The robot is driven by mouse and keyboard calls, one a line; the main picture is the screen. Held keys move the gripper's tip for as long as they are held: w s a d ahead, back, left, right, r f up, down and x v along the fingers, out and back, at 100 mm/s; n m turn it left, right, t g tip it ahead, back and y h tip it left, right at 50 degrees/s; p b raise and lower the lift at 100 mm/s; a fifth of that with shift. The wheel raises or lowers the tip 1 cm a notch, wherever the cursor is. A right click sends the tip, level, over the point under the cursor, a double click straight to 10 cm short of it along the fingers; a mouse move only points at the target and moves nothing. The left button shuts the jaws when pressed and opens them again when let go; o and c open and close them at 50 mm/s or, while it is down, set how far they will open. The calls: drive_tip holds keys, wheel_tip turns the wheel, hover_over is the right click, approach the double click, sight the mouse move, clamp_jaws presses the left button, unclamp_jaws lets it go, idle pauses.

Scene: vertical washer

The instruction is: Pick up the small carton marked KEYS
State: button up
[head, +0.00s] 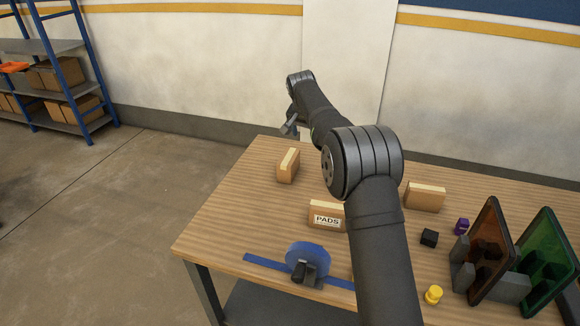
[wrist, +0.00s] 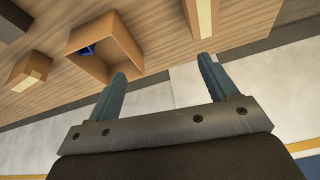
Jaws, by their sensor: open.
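No KEYS lettering is readable in either view. In the head view, a tan carton (head: 287,168) stands at the table's back left, its marking not visible. A carton lettered PADS (head: 326,218) stands nearer the middle, partly behind my arm. Another carton (head: 424,198) stands to the right of my arm, no marking seen. My gripper (head: 290,127) is above the back left of the table. In the wrist view my gripper (wrist: 161,66) is open, with nothing between its fingers. That view shows a carton at left (wrist: 31,71) and one at top (wrist: 201,18), both without readable markings.
An open box (wrist: 121,39) with something blue inside shows in the wrist view. A blue disc (head: 307,258) on a blue strip stands in front. Black (head: 429,237), purple (head: 462,226) and yellow (head: 434,294) pieces lie near brown (head: 489,235) and green (head: 548,250) panels at right.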

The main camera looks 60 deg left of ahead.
drive_tip(key=n, duration=0.1)
approach(286, 162)
wheel_tip(286, 162, up, 4)
drive_tip(key=s, duration=0.2)
drive_tip(key=x, duration=1.2)
drive_tip(key=shift+d+f, duration=0.1)
drive_tip(key=shift+d, duration=0.2)
drive_tip(key=shift+w+d+x, duration=0.1)
drive_tip(key=shift+w+x, duration=0.05)
drive_tip(key=shift+x, duration=1.15)
drive_tip(key=shift+w+d+x, duration=0.1)
drive_tip(key=shift+x, duration=1.2)
drive_tip(key=c, duration=1.3)
